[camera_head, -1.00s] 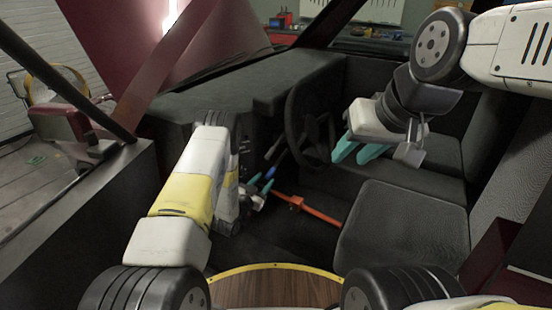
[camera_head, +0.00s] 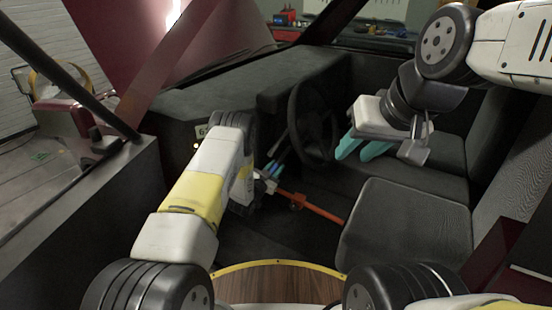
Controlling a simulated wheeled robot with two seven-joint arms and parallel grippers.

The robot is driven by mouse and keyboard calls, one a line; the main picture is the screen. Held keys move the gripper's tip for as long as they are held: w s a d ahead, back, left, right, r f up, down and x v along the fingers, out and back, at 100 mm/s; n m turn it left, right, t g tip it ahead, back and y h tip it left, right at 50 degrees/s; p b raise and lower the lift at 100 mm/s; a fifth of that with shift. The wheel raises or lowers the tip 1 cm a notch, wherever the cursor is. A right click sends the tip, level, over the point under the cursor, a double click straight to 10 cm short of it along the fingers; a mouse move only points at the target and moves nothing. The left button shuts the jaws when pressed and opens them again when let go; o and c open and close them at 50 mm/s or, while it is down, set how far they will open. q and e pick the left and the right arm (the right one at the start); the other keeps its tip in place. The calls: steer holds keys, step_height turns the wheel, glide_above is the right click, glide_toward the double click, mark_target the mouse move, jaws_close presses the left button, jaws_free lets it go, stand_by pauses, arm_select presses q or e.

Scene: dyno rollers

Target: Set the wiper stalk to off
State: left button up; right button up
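The steering wheel (camera_head: 312,120) stands in front of the dashboard inside the car. A thin dark stalk (camera_head: 277,148) shows just left of the wheel. It is small and dark, so I cannot tell its setting or whether it is the wiper stalk. My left gripper (camera_head: 271,171) is low beside the wheel, close below the stalk. Its blue fingertips seem at or near the stalk's lower end; contact and finger gap are unclear. My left forearm covers part of the dashboard. My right gripper (camera_head: 357,151) is open and empty, right of the wheel, above the seats.
An orange-red bar (camera_head: 316,206) runs from near my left gripper toward the near seat (camera_head: 400,225). The dashboard (camera_head: 215,95) lies behind my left arm. The door sill (camera_head: 90,215) is at the left. A workbench with tools stands beyond the car.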

arm_select(q)
jaws_close()
stand_by(1.2)
